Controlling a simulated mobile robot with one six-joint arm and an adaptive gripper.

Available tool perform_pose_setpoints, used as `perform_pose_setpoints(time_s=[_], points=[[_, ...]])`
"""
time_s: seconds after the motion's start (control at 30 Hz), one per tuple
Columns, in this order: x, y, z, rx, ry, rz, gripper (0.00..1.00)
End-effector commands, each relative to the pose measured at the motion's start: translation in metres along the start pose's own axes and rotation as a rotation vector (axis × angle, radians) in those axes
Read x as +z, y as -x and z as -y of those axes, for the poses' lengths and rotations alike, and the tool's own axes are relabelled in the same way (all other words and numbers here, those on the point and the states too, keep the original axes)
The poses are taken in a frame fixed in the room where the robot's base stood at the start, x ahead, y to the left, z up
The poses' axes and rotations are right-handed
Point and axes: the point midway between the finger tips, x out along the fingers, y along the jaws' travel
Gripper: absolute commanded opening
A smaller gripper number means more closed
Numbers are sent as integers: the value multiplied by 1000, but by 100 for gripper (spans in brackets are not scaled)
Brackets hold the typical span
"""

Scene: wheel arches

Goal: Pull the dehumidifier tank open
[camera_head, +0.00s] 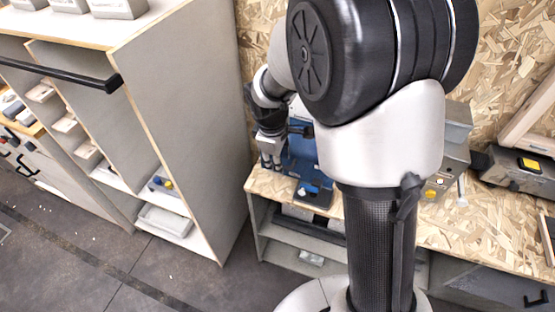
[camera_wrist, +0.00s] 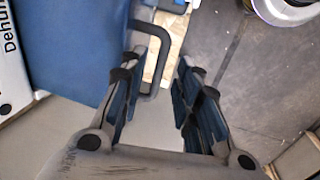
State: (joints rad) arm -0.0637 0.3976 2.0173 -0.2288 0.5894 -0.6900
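The dehumidifier shows as a blue body (camera_head: 303,160) on the wooden bench in the head view, partly hidden by my arm. In the wrist view its blue panel (camera_wrist: 75,50) fills the upper left, beside a white label (camera_wrist: 10,60) with the cut-off text "Dehu". A dark grey bent handle (camera_wrist: 162,50) stands out from the blue panel. My gripper (camera_wrist: 158,60) is open, with the handle showing in the gap between its fingers, nearer the left one. I cannot tell whether a finger touches it. In the head view my gripper (camera_head: 270,150) is at the dehumidifier's left side.
A tall grey shelf unit (camera_head: 185,110) stands to the left, with open floor (camera_head: 110,250) in front. A chipboard wall (camera_head: 510,40) is behind.

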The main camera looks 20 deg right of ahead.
Motion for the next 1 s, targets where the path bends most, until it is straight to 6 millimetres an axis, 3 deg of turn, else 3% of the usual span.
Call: perform_pose_setpoints(time_s=[0.3, 0.5, 1.0], points=[[-1, 68, -1, 6, 0, -6, 30], [-1, 98, -1, 3, 0, -4, 30], [0, 108, 0, 0, 0, -1, 30]])
